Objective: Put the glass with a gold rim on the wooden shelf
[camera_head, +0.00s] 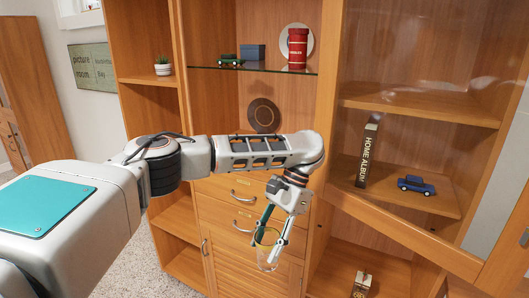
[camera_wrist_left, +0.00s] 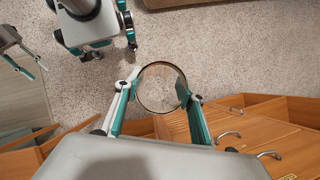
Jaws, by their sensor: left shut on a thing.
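My left gripper (camera_head: 271,240) is shut on a clear glass (camera_head: 267,261) with a gold-coloured rim, in front of the cabinet drawers. In the left wrist view the glass (camera_wrist_left: 162,88) shows as a round rim between the two teal fingers of the left gripper (camera_wrist_left: 158,98). The wooden cabinet has several wooden shelves. One wooden shelf (camera_head: 435,207) at right holds a book and a blue toy car, and an empty wooden shelf (camera_head: 420,103) is above it. What looks like my right gripper (camera_wrist_left: 38,68) shows small at the left wrist view's edge.
The book (camera_head: 370,150) stands upright left of the blue car (camera_head: 416,186). A glass shelf (camera_head: 250,69) holds a red canister (camera_head: 297,49) and small items. A dark round plate (camera_head: 263,115) stands behind my arm. A framed pane (camera_head: 495,190) stands at the far right.

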